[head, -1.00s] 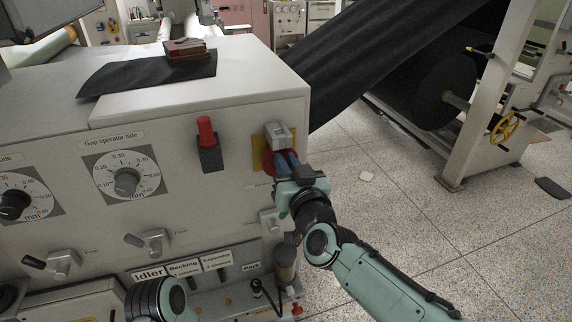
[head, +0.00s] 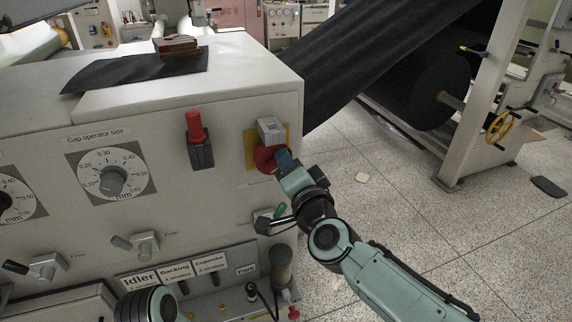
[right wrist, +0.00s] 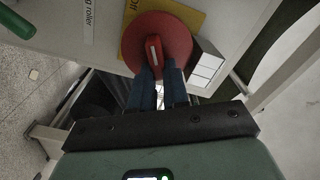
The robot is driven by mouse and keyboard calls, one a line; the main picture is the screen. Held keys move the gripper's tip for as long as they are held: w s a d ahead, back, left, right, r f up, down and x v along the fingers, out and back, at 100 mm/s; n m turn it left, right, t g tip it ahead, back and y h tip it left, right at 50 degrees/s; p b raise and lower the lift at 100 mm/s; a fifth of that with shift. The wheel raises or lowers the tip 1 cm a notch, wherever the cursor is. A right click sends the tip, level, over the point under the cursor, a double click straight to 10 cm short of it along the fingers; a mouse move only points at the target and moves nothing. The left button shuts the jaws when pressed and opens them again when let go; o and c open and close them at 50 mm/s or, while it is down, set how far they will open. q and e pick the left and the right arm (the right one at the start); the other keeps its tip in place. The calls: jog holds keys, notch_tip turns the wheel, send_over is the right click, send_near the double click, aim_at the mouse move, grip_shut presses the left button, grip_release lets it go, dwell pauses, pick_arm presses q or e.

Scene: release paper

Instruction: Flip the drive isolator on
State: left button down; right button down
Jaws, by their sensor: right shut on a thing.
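The drive isolator is a red round knob (head: 264,158) on a yellow plate (head: 250,148) on the right part of the machine's front panel. In the right wrist view the red disc (right wrist: 178,32) fills the top middle, with a raised red handle bearing a pale mark. My right gripper (head: 284,158) is at the knob. Its two blue fingers (right wrist: 157,88) are shut on the handle from both sides. Their tips partly hide the handle. Part of a label shows on the plate. My left gripper is out of view; only a teal joint of mine shows at the bottom.
A grey box (head: 270,130) sits just above the knob, close to the fingers. A red-handled black switch (head: 200,152) is to its left. A green-sleeved lever (head: 280,210) is just below my gripper.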

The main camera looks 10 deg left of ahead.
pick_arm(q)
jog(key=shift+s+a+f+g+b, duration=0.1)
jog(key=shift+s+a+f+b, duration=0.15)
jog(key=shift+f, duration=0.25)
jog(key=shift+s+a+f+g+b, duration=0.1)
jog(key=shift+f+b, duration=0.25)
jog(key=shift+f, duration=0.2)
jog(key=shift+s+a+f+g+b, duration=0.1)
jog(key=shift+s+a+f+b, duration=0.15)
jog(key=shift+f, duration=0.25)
pick_arm(e)
jog(key=shift+d+f+m, duration=0.1)
jog(key=shift+f+m, duration=0.15)
jog(key=shift+m, duration=1.25)
jog(key=shift+f+m, duration=0.25)
jog(key=shift+m, duration=1.25)
jog(key=c, duration=1.1)
grip_release()
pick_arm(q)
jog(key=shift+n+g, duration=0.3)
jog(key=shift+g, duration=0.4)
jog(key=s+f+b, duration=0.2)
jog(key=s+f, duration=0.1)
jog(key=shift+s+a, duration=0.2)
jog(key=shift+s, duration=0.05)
pick_arm(e)
jog(key=v, duration=1.3)
jog(key=shift+s+d, duration=0.15)
